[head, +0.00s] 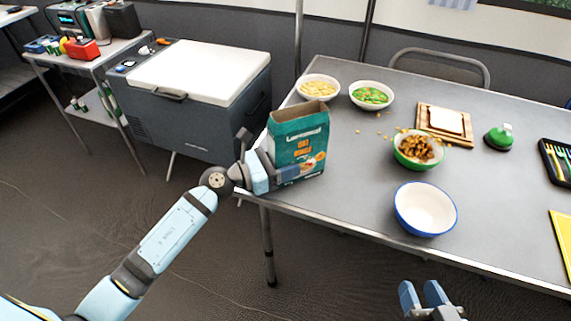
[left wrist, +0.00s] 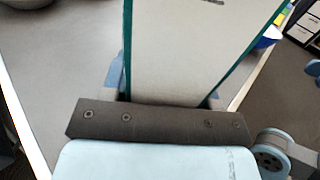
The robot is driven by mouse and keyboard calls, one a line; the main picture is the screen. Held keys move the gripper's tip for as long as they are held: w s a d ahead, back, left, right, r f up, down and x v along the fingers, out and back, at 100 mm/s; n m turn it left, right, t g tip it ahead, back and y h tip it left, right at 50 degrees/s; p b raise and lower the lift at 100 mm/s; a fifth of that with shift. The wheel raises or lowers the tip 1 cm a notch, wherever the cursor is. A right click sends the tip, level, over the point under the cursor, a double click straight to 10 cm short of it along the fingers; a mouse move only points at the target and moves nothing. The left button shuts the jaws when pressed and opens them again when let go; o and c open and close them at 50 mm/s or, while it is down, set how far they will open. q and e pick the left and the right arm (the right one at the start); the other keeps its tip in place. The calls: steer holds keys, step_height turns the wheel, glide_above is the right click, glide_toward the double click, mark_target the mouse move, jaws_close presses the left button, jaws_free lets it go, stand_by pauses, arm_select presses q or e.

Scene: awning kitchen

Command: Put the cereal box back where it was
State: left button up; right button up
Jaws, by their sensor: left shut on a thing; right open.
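The cereal box (head: 299,137) is teal with orange print and an open top. It stands about upright at the left end of the grey table. My left gripper (head: 272,172) is shut on the lower part of the box from the left. My right gripper (head: 424,296) is open and empty, in front of the table's near edge.
On the table (head: 348,175) are a green bowl of cereal (head: 418,162), an empty white bowl with a blue rim (head: 424,208), two food bowls behind the box (head: 319,88), bread on a board (head: 445,121) and a green-topped item (head: 498,137). A cooler (head: 198,75) stands left.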

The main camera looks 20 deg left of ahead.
arm_select(q)
steer(key=shift+f, duration=0.1)
steer(key=o, duration=0.9)
